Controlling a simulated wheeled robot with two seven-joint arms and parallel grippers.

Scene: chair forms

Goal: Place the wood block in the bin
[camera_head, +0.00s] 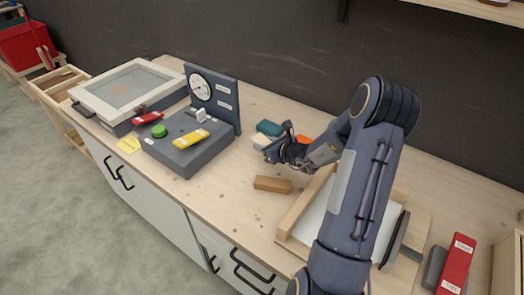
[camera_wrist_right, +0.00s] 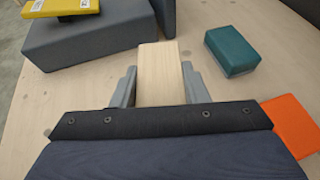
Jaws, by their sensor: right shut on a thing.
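My right gripper (camera_head: 276,142) is above or at the worktop, right of the grey gauge unit. In the right wrist view its two fingers (camera_wrist_right: 160,88) are shut on a pale wood block (camera_wrist_right: 159,72), one finger on each side. The block's pale end also shows in the head view (camera_head: 261,139). I cannot tell whether the block touches the table. My left gripper is not in view.
A brown block (camera_head: 272,184) lies nearer the front edge. A teal block (camera_wrist_right: 231,52) and an orange piece (camera_wrist_right: 293,122) lie right of the gripper in the wrist view. The grey unit (camera_head: 187,155) with a gauge stands left. A red box (camera_head: 457,263) is at right.

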